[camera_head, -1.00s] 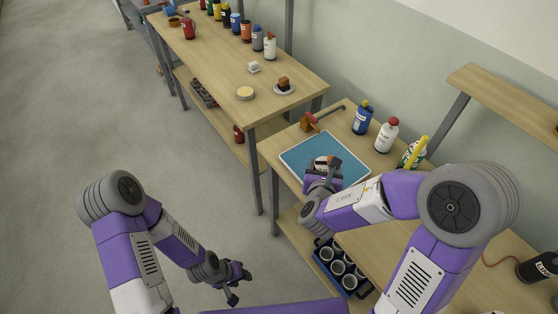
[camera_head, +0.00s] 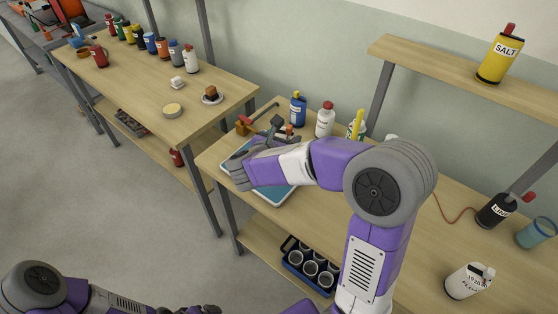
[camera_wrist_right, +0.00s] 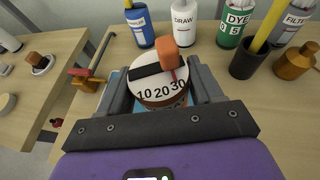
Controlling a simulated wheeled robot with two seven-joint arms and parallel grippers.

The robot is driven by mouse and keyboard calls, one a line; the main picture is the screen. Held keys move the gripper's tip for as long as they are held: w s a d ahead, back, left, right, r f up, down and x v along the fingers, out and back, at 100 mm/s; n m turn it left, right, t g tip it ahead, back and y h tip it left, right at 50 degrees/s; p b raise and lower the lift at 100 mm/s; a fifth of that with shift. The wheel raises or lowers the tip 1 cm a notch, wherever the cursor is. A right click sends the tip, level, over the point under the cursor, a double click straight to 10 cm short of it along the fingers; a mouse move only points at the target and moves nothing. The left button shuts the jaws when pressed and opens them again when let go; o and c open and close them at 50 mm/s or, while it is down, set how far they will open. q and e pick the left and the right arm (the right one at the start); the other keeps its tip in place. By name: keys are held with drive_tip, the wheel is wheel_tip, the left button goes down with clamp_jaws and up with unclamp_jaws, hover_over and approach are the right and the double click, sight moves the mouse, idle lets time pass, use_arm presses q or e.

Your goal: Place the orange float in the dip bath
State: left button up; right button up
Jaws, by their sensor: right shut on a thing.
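My right gripper (camera_head: 280,137) is over the far part of a blue mat or tray (camera_head: 272,194) on the near bench. In the right wrist view my right gripper (camera_wrist_right: 162,92) is shut on a round dial-like thing (camera_wrist_right: 150,84), with a white face marked 10 20 30 and a black bar. An orange block (camera_wrist_right: 168,48) shows at its far edge; I cannot tell whether this is the float or part of the held thing. I cannot identify the dip bath for certain. My left gripper (camera_head: 200,309) barely shows at the bottom edge.
A crate of cups (camera_head: 312,266) sits below.

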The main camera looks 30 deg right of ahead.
drive_tip(key=shift+f+b, duration=1.1)
drive_tip(key=shift+f, duration=1.8)
drive_tip(key=shift+f, duration=0.2)
drive_tip(key=o, duration=1.2)
drive_tip(key=shift+c, duration=0.2)
drive_tip(key=shift+r, duration=0.25)
drive_tip(key=p+v, duration=0.3)
drive_tip(key=v, duration=0.9)
drive_tip(key=shift+f, duration=0.2)
drive_tip(key=shift+s+a, duration=0.1)
